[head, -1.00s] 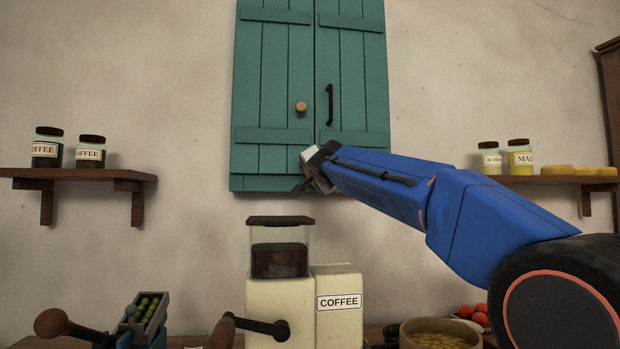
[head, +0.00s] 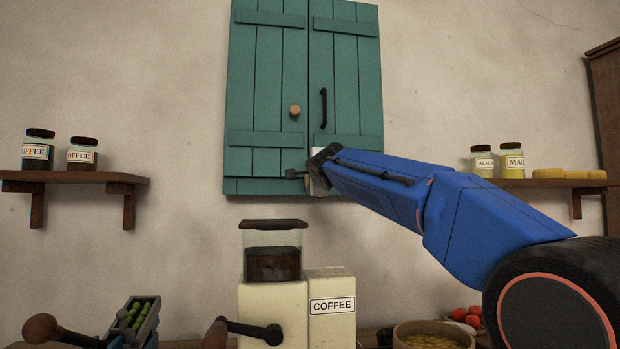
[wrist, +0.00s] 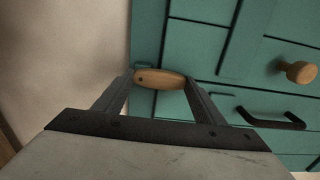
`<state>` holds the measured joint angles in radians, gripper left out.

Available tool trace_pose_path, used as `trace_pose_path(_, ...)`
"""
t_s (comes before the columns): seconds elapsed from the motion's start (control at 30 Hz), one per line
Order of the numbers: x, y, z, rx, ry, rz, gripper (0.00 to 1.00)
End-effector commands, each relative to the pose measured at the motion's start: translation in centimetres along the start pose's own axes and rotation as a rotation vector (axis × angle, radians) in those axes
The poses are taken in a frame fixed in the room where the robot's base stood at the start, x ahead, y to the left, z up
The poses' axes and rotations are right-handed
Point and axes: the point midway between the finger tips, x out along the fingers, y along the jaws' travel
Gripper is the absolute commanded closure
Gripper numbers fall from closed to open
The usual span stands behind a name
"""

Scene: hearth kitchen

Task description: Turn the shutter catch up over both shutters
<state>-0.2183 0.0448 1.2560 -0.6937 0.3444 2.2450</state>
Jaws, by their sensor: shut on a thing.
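The two teal shutters, left (head: 266,95) and right (head: 345,90), hang closed side by side on the wall in the head view. The shutter catch (wrist: 160,79) is a small rounded wooden piece with a dark dot near its left end, in the wrist view. It lies by the shutters' bottom edge, its long side running from one finger to the other. My gripper (wrist: 159,88) is shut on it. In the head view my gripper (head: 310,172) is at the bottom middle of the shutters and hides the catch.
A wooden knob (head: 295,110) and a black handle (head: 323,108) stick out above my gripper. A coffee grinder (head: 272,295) and a COFFEE box (head: 331,308) stand below. Shelves with jars flank the shutters, left (head: 75,177) and right (head: 560,183).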

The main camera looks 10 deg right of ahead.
Motion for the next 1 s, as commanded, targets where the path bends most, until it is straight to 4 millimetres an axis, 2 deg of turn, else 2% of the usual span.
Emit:
trace_pose_path(0.37, 0.0, 0.2, -0.1, 0.006, 0.001, 0.004, 0.76)
trace_pose_path(0.4, 0.0, 0.2, -0.1, 0.006, 0.002, 0.004, 0.34)
trace_pose_path(0.47, 0.0, 0.2, -0.1, 0.006, 0.002, 0.004, 0.19)
trace_pose_path(0.5, 0.0, 0.2, -0.1, 0.006, 0.001, 0.004, 0.17)
trace_pose_path(0.83, -0.2, 0.0, 0.0, 0.005, 0.0, 0.001, 0.17)
trace_pose_path(1.0, -1.8, 0.0, 0.0, 0.006, -0.001, 0.001, 0.17)
